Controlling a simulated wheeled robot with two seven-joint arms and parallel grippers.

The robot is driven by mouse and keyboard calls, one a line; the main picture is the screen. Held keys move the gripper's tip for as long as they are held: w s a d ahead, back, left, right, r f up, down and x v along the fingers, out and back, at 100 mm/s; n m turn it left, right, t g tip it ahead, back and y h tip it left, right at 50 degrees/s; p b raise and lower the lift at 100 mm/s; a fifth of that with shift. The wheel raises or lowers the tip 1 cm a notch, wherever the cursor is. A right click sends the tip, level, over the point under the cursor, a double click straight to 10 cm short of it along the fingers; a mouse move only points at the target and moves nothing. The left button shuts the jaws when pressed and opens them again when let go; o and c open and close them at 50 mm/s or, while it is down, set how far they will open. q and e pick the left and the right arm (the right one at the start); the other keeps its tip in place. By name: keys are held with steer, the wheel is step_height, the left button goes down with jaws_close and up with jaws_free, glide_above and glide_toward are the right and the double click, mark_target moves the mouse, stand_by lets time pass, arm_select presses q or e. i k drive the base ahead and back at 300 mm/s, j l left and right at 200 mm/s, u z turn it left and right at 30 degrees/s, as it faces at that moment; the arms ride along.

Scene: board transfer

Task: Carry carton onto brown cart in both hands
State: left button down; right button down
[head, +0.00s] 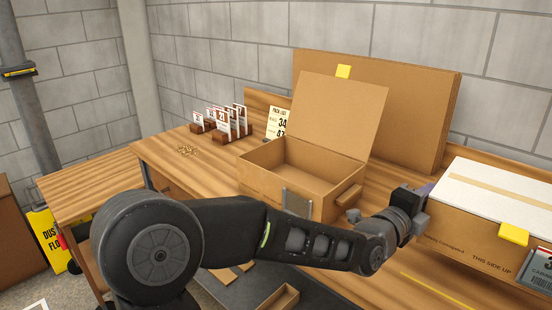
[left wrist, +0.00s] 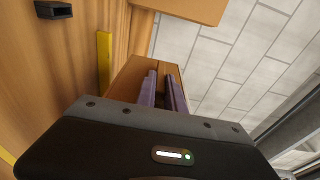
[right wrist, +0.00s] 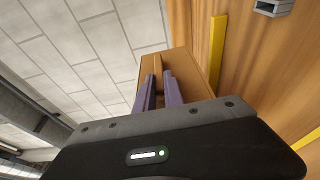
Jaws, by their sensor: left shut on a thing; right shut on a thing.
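The closed carton (head: 470,225) is at the right of the head view, cut off by the frame edge. It has a pale top with a tan tape strip and "THIS SIDE UP" on its front. My left gripper (head: 420,205) is at its left end. In the left wrist view its purple fingers (left wrist: 163,92) are shut on a brown part of the carton (left wrist: 125,80). In the right wrist view my right gripper's fingers (right wrist: 158,92) are likewise shut on the carton (right wrist: 190,70). Whether the carton rests on the bench is unclear. No clear brown cart shows.
An open box (head: 270,180) stands mid-bench, behind my left arm. A large flat carton (head: 400,105) leans at the wall. Number cards (head: 228,122) and a pack list (head: 278,122) stand at the back left. A lower wooden surface (head: 90,190) and yellow floor sign (head: 42,235) are left.

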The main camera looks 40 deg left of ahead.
mark_target(83, 184)
steer(key=k, duration=1.2)
steer(key=z, duration=2.6)
steer(key=k+j+u, duration=0.1)
steer(key=k+j, duration=1.65)
steer(key=k+u, duration=0.2)
steer(key=k, duration=0.55)
steer(key=k+j+u, duration=0.15)
steer(key=k, duration=0.65)
